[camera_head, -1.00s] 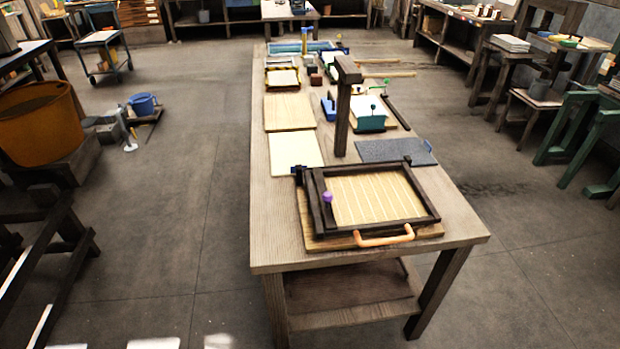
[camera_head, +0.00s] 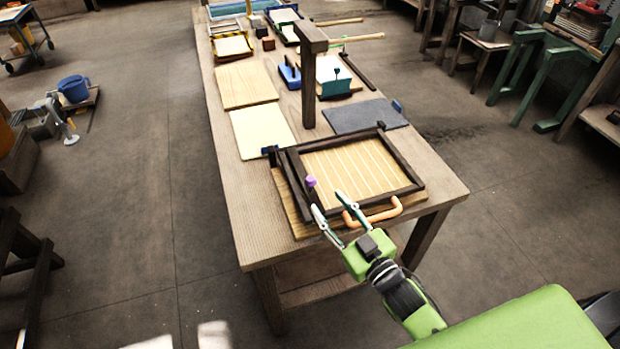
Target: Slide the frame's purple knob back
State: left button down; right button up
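The dark wooden frame (camera_head: 408,172) lies on a board at the near end of the long table, around a pale ribbed panel (camera_head: 350,165). The purple knob (camera_head: 310,181) stands on the frame's left bar, near its front left corner. An orange curved handle (camera_head: 374,214) sits at the frame's front edge. My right gripper (camera_head: 330,202) is open and empty, its two fingers spread at the frame's front edge. Its fingertips are close to the knob, a little nearer to me and to the right; I see no contact. My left gripper is not in view.
The long table (camera_head: 238,217) bears a dark upright post (camera_head: 309,85) behind the frame, a dark grey mat (camera_head: 366,116) and a cream sheet (camera_head: 262,132). A blue bucket (camera_head: 74,89) stands off to the left. The table's left front corner is bare.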

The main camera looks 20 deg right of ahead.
aim_at(311, 182)
jog(key=p+x, duration=0.1)
jog(key=x, duration=0.8)
jog(key=shift+w+a+f, duration=0.1)
jog(key=shift+w+a, duration=0.05)
jog(key=shift+w, duration=0.2)
grip_shut()
